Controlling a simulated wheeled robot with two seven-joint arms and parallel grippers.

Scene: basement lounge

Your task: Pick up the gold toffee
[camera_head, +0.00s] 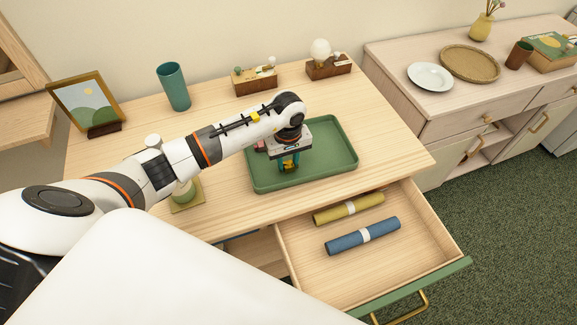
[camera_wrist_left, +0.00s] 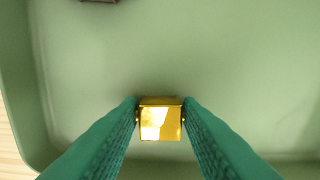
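The gold toffee (camera_wrist_left: 160,121) is a small shiny gold piece between the teal fingers of my left gripper (camera_wrist_left: 161,106) in the wrist view. A finger meets it on each side, so the gripper looks shut on it. In the head view my left gripper (camera_head: 289,162) points down into the green tray (camera_head: 330,172) on the desk, and a little of the gold shows between the fingers. I cannot tell whether the toffee touches the tray floor. My right gripper is not in view.
A small reddish piece (camera_head: 261,146) lies in the tray beside my gripper. A teal cup (camera_head: 173,87), a picture frame (camera_head: 86,103) and wooden boxes (camera_head: 256,80) stand farther back. The open drawer (camera_head: 400,265) in front holds yellow (camera_head: 348,208) and blue (camera_head: 362,236) rolls.

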